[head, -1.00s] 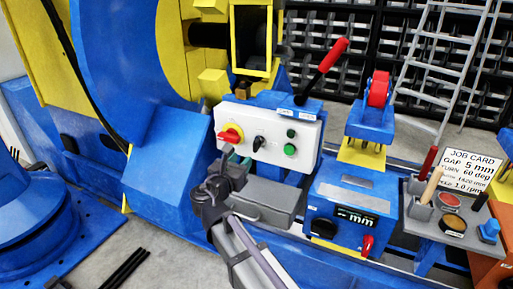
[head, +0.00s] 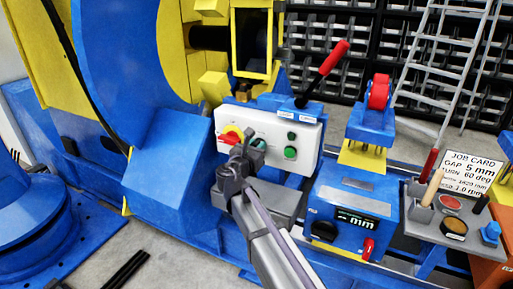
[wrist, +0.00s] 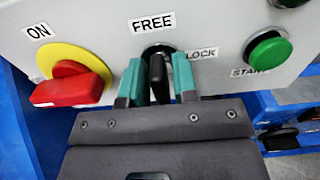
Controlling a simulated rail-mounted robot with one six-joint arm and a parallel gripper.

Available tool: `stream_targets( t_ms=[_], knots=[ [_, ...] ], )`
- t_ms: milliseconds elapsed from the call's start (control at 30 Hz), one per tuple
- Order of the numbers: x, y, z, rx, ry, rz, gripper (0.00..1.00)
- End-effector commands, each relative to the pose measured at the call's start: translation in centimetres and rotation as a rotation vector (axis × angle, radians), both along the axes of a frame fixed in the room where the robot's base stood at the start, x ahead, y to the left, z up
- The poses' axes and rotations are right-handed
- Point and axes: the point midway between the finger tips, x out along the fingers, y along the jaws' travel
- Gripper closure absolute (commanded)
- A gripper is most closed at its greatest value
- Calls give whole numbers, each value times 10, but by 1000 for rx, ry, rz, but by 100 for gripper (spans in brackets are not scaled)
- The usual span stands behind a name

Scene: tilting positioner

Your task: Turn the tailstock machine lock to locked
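A black selector knob (wrist: 158,78) sits on the white control panel (wrist: 215,28), with a FREE label (wrist: 153,22) above it and a LOCK label (wrist: 201,53) to its right. The knob's grip stands roughly upright, towards FREE. My gripper (wrist: 158,82) is open, its teal fingers on both sides of the knob. Narrow gaps seem to show between fingers and knob; contact cannot be told. In the head view my gripper (head: 246,148) is at the panel front and hides the knob.
Left of the knob is a red rotary switch (wrist: 70,90) on a yellow disc, labelled ON. Right of it is a green START button (wrist: 268,52). A red-handled lever (head: 322,72) rises behind the panel. A blue box with a display (head: 357,219) stands to the right.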

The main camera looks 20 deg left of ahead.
Motion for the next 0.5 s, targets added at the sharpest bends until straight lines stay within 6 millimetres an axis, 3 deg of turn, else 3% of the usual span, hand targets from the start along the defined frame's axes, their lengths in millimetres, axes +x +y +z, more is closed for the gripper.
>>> stream_targets(
  t_ms=[267, 500],
  knots=[
    [0, 0, 0, 0, 0, 0, 100],
    [0, 0, 0, 3, 0, 0, 100]
  ],
)
